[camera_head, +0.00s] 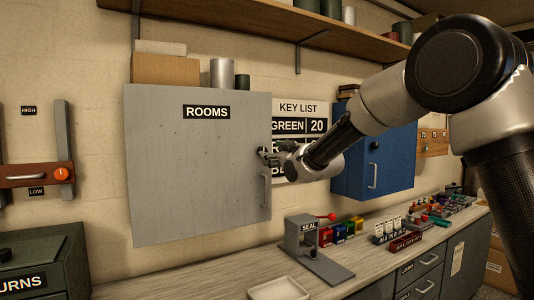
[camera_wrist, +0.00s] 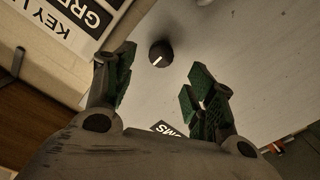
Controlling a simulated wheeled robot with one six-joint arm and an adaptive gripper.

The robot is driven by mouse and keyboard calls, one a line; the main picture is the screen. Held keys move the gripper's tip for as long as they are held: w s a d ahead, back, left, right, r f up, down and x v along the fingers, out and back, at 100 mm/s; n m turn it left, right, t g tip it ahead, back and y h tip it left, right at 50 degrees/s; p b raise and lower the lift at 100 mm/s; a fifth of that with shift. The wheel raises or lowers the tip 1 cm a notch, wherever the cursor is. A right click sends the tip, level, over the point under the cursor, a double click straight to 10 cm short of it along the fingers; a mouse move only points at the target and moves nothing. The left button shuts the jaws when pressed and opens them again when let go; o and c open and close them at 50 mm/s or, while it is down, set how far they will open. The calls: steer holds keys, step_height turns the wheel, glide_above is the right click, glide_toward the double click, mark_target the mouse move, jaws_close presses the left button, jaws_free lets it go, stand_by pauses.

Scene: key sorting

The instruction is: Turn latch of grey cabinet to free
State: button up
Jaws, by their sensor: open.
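The grey cabinet (camera_head: 190,170) hangs on the wall with a black ROOMS label on its shut door and a bar handle (camera_head: 265,190) near its right edge. My gripper (camera_head: 268,156) is at the right edge of the door, above the handle, and hides the latch in the head view. In the wrist view the latch is a round black knob (camera_wrist: 161,53) with a white mark line, on the grey door (camera_wrist: 230,40). My gripper's green-padded fingers (camera_wrist: 158,88) are open and apart, with the knob beyond the tips, between them and nearer the left finger. Nothing is between the pads.
A KEY LIST sign (camera_head: 300,107) is on the wall right of the cabinet, partly behind my arm. A blue cabinet (camera_head: 390,160) stands farther right. Below are a SEAL press (camera_head: 303,237), a white tray (camera_head: 278,289) and several small items on the counter.

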steer(key=x, duration=0.6)
steer(key=shift+w, duration=0.15)
steer(key=shift+a, duration=0.15)
steer(key=c, duration=1)
